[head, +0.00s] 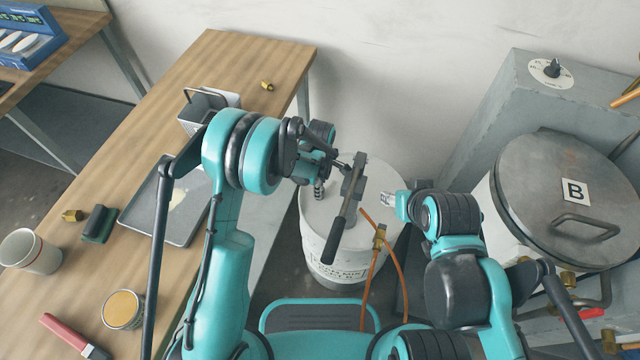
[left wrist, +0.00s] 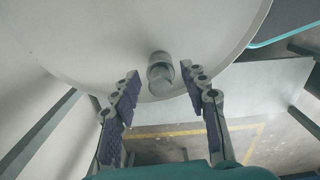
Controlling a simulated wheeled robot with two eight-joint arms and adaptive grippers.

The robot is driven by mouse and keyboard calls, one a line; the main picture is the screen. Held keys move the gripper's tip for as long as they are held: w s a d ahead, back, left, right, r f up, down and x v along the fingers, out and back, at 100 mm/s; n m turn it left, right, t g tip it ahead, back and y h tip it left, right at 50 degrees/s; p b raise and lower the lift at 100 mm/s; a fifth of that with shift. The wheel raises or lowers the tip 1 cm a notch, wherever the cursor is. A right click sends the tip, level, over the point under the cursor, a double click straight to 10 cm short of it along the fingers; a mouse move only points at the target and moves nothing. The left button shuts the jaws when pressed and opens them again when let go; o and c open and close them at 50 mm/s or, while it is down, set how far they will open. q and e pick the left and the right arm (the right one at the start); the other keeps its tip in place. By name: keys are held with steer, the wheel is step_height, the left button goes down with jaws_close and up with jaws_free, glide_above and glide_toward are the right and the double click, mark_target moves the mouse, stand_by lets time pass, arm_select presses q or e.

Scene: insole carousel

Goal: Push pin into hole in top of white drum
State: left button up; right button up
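The white drum (head: 318,235) stands on the floor between my arms, and its pale round top fills much of the left wrist view (left wrist: 95,45). A short grey metal cylinder (left wrist: 160,70), perhaps the pin, shows against the top near its rim. I cannot tell whether it sits in a hole; no open hole shows. My left gripper (left wrist: 162,92) is open, with its fingers apart on either side of the cylinder and not visibly touching it. In the head view the left gripper (head: 319,188) is over the drum's left part. My right gripper (head: 388,199) is at the drum's right side; its finger state is unclear.
A dark-handled lever tool (head: 345,210) stands out over the drum beside my left gripper. Orange hoses (head: 370,275) hang in front of the drum. A lidded vessel marked B (head: 545,200) stands right; a wooden table (head: 240,60) with a tray (head: 150,205) stands left.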

arm_select(q)
step_height(320, 180, up, 12)
stand_by(0.6)
steer(key=c, duration=0.5)
steer(key=f+p, duration=0.1)
steer(key=p, duration=0.5)
steer(key=shift+w+a+f, duration=0.1)
steer(key=shift+f, duration=0.15)
jaws_close()
steer(key=shift+f+p, duration=0.25)
steer(key=shift+p, duration=0.15)
steer(key=shift+f+b, duration=1.7)
steer(key=shift+f, duration=1.5)
